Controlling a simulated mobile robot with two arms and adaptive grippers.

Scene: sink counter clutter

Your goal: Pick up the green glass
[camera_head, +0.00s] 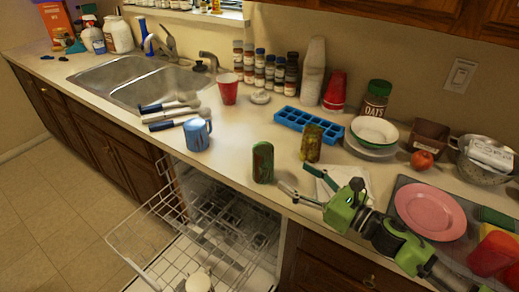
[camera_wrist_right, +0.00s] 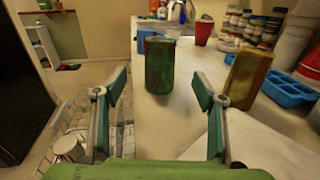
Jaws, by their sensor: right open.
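The green glass (camera_head: 263,162) stands upright on the counter near its front edge, above the open dishwasher. In the wrist view the green glass (camera_wrist_right: 160,68) stands ahead, between the two fingers in the picture. My right gripper (camera_head: 296,178) is open and empty, just right of the green glass in the head view. In the wrist view the right gripper (camera_wrist_right: 158,84) has its fingers spread, with the glass beyond the tips. A similar brownish-olive glass (camera_head: 311,143) stands right of and behind the green one. My left gripper is not in view.
A blue mug (camera_head: 196,135) stands left of the green glass. A blue ice tray (camera_head: 308,122) and a red cup (camera_head: 228,88) stand behind. The pulled-out dishwasher rack (camera_head: 150,233) lies below the counter edge. A pink plate (camera_head: 431,211) lies right.

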